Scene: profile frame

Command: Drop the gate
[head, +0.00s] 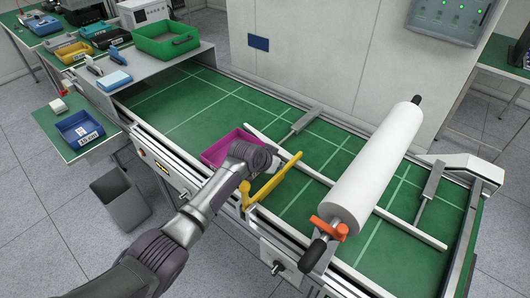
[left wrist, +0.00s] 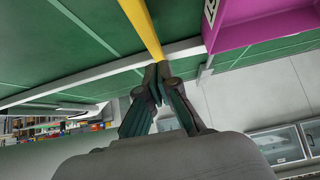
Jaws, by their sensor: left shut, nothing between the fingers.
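The gate looks to be the yellow bar (head: 275,182) in the head view, mounted at the near rail of the green bed (head: 325,152). It slants toward the back right; I cannot tell its exact height over the bed. In the left wrist view the yellow bar (left wrist: 141,27) comes down to my left gripper (left wrist: 156,72). The left fingers are shut with nothing between them, at or very near the bar; contact is unclear. In the head view my left wrist (head: 252,155) hides the fingers, just left of the bar. My right gripper is not in view.
A magenta bin (head: 222,150) is beside my left wrist and shows in the wrist view (left wrist: 245,22). A large white roll (head: 378,165) with an orange clamp (head: 328,228) lies over the bed at right. A green crate (head: 165,40) stands at the back left.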

